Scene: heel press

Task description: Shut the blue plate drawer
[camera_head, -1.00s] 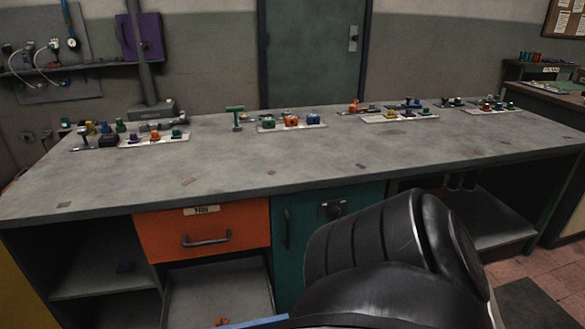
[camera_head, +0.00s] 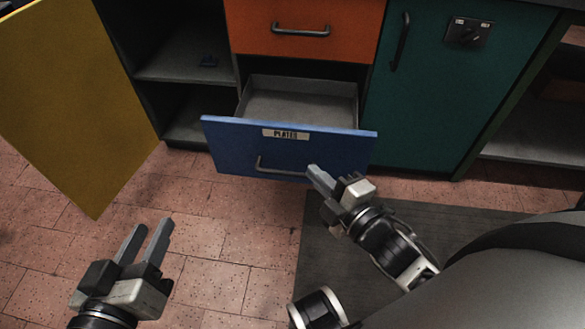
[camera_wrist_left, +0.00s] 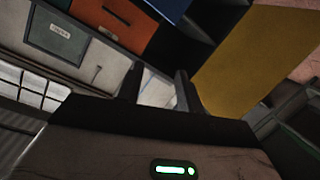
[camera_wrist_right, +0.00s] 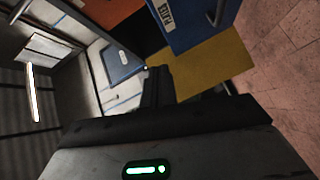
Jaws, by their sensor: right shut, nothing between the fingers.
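The blue plate drawer (camera_head: 228,143), labelled PLATES, stands pulled out below the orange drawer in the head view. Its grey inside (camera_head: 300,100) shows and looks empty in the part I see. Its grey handle (camera_head: 280,168) is on the front. My right gripper (camera_head: 314,172) is shut and empty, with its tips by the lower right of the blue front; I cannot tell whether they touch. In the right wrist view the blue front (camera_wrist_right: 190,25) is at the top. My left gripper (camera_head: 150,238) is open and empty, low at the left, away from the drawer.
A yellow door (camera_head: 75,95) stands swung open at the left, beside open shelves (camera_head: 185,62). The orange drawer (camera_head: 300,15) above is shut. A teal door (camera_head: 440,90) with a handle is shut at the right. A dark mat (camera_head: 440,230) lies on the tiled floor.

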